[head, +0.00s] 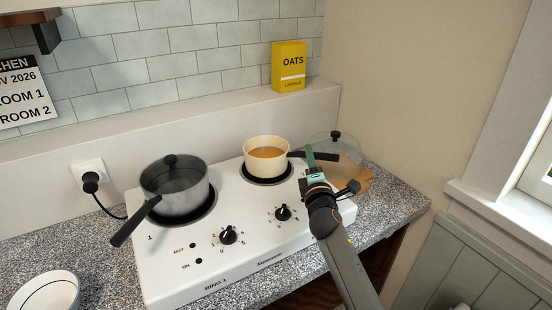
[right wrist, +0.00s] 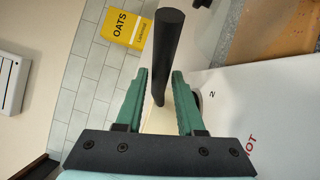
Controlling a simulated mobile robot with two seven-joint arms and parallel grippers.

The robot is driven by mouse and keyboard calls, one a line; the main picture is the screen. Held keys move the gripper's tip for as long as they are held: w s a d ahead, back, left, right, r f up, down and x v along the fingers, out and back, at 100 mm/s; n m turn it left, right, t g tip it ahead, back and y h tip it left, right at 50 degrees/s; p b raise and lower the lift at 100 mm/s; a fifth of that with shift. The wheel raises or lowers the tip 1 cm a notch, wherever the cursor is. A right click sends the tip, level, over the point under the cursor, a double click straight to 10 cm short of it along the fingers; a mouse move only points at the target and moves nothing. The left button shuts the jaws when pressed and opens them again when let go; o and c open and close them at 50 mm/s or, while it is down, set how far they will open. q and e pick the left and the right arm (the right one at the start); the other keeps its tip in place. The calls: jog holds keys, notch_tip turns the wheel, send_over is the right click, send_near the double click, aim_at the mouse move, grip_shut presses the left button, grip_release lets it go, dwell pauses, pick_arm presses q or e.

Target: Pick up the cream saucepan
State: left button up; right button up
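The cream saucepan (head: 266,148) sits upright on the rear right ring of the white hob, with orange-brown contents inside. Its dark handle (head: 326,155) points right. My right gripper (head: 311,162) is at the handle, just right of the pan body. In the right wrist view, the handle (right wrist: 166,55) stands between the two green fingers (right wrist: 161,85), with narrow gaps on both sides, so the gripper looks open around it. A bit of the cream pan (right wrist: 158,120) shows between the fingers. My left gripper is not in view.
A grey lidded saucepan (head: 174,187) stands on the left ring of the white hob (head: 220,262), handle toward the front. A glass lid (head: 335,145) and wooden board (head: 352,176) lie right of the hob. A yellow oats box (head: 289,68) stands on the ledge. A white bowl (head: 45,291) is front left.

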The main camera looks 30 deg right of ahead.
grip_shut()
dwell(0.8)
jog(key=shift+r, duration=0.2)
